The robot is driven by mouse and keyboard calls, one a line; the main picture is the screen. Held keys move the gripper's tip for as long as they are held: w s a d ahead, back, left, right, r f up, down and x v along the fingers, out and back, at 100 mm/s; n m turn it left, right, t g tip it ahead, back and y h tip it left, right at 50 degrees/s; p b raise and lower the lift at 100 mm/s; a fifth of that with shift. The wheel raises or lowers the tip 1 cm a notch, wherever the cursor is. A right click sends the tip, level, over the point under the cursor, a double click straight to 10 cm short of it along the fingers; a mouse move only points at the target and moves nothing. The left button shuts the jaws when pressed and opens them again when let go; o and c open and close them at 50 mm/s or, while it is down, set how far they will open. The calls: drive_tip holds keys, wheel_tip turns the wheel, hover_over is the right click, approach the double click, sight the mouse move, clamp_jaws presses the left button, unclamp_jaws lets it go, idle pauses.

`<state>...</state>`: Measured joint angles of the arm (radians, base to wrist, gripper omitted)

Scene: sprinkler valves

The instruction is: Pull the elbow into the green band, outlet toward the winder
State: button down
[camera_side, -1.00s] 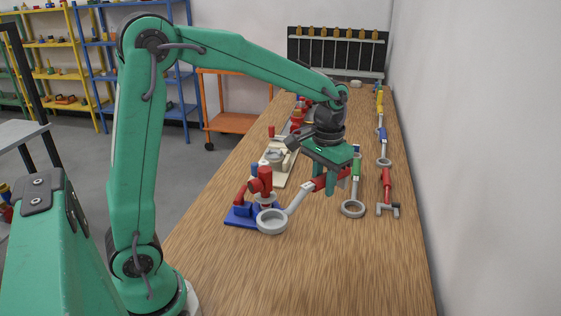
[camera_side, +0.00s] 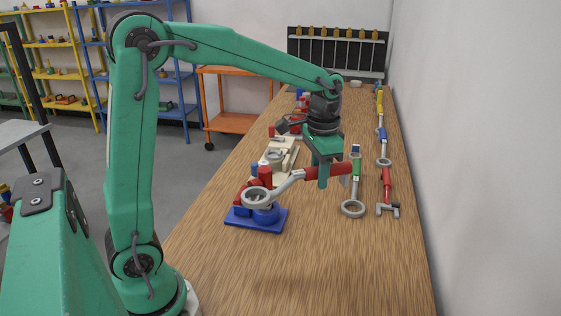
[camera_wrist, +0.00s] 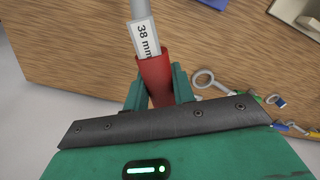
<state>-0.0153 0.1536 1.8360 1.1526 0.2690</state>
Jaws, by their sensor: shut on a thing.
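My gripper (camera_side: 322,172) is shut on the red handle (camera_side: 327,171) of a grey ring-ended wrench. In the wrist view the handle (camera_wrist: 154,80) sits between my jaws, with a label reading "38 mm" on the grey shaft. The wrench's ring (camera_side: 256,198) is above or at the blue fitting (camera_side: 266,214) on the blue plate (camera_side: 240,222). I cannot tell whether the ring is around anything. Red parts (camera_side: 264,174), possibly including the elbow, stand behind the ring and are partly hidden. I cannot make out the green band or the elbow's outlet.
A cream fixture (camera_side: 282,152) stands behind the blue plate. On the right lie a green-banded ring wrench (camera_side: 353,208) and a red wrench (camera_side: 387,190), with more tools farther back. The wooden table (camera_side: 320,265) is clear at the front.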

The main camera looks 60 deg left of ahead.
drive_tip(key=r+m, duration=0.1)
drive_tip(key=m, duration=0.2)
drive_tip(key=a+r+m, duration=0.1)
drive_tip(key=r+m, duration=0.1)
drive_tip(key=m, duration=0.1)
drive_tip(key=shift+s+a+r, duration=0.15)
drive_tip(key=r+m, duration=0.1)
drive_tip(key=m, duration=0.1)
drive_tip(key=r+m, duration=0.1)
drive_tip(key=m, duration=0.1)
drive_tip(key=a+r+m, duration=0.1)
drive_tip(key=m, duration=0.1)
drive_tip(key=shift+s, duration=0.3)
drive_tip(key=shift+f, duration=0.2)
wheel_tip(320, 180, down, 7)
drive_tip(key=shift+r, duration=0.2)
idle(0.7)
drive_tip(key=shift+f, duration=0.2)
idle(1.0)
drive_tip(key=shift+f, duration=1.05)
drive_tip(key=shift+s, duration=0.15)
